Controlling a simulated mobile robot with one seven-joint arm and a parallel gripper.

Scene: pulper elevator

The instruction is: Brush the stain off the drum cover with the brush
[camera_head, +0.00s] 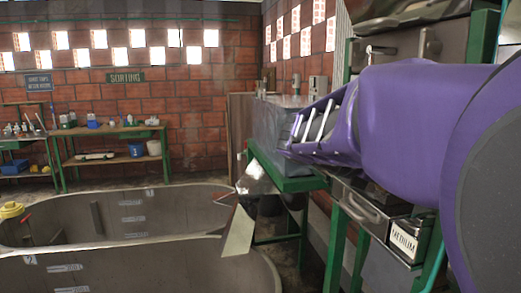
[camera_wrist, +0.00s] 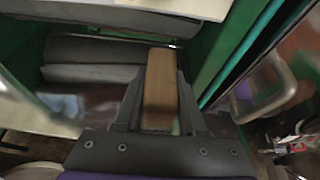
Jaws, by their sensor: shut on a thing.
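My gripper (camera_wrist: 160,100) shows in the wrist view, its two dark fingers shut on the brush (camera_wrist: 160,82). The brush shows as a brown wooden block pointing away from the wrist; its bristles cannot be made out. Beyond and left of it are grey rounded metal surfaces (camera_wrist: 90,73) inside a green frame. I cannot tell whether one of these is the drum cover. No stain can be made out for certain. In the head view my purple arm fills the right side, and the gripper and brush cannot be made out there.
A green frame post (camera_wrist: 215,50) and a metal handle (camera_wrist: 275,92) stand right of the brush. In the head view, a drawer labelled MEDIUM (camera_head: 404,241) sits below my arm. Large grey tanks (camera_head: 130,262) fill the lower left. A green-edged workbench (camera_head: 110,132) stands at the back wall.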

